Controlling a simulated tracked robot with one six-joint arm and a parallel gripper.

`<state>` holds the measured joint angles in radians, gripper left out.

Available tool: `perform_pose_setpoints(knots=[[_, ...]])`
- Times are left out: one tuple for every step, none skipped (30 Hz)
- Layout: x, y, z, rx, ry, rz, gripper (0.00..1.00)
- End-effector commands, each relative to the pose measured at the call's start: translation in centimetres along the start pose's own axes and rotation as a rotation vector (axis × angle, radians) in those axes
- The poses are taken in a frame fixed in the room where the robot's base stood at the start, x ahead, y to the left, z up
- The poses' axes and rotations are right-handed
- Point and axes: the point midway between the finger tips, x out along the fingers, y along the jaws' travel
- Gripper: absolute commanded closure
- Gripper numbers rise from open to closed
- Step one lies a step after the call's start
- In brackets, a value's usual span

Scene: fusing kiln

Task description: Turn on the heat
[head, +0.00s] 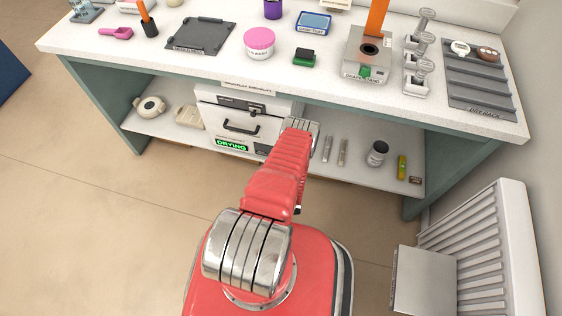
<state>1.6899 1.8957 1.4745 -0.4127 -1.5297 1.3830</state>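A white kiln (207,116) stands on the lower shelf under the bench. Its front has a dark control strip (241,105), a black bar handle (240,127) and a green lit sign (231,145) reading DRYING. The door looks shut. Small marks on the strip are too small to read, and I cannot make out a switch position. My red arm reaches forward to the right side of the kiln and covers part of its front. The arm's far end is a metal joint near the bench's front edge; my gripper's fingers do not show.
The white bench top (345,95) overhangs the kiln. It holds a pink-lidded jar (259,42), a dark tray (201,36) and a grey rack (480,75). Right on the lower shelf are a small jar (377,153) and a yellow tool (402,167). A white radiator (490,250) stands right. Floor is clear left.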

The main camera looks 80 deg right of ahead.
Motion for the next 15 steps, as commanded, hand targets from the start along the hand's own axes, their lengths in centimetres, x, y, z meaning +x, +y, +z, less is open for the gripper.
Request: perform_pose_setpoints(knots=[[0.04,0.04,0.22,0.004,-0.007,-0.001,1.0],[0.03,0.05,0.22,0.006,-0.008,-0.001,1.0],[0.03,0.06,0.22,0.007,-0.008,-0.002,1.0],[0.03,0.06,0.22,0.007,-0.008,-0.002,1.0],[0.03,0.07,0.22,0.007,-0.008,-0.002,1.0],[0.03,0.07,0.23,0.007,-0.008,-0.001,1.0],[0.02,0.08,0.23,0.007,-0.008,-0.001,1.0],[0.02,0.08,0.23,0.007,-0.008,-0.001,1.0],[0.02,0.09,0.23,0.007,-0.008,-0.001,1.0],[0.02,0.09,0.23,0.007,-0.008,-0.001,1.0],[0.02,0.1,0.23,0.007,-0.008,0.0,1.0],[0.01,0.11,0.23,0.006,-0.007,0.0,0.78],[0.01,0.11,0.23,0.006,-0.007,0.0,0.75],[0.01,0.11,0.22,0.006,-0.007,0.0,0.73],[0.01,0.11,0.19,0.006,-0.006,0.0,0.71]])
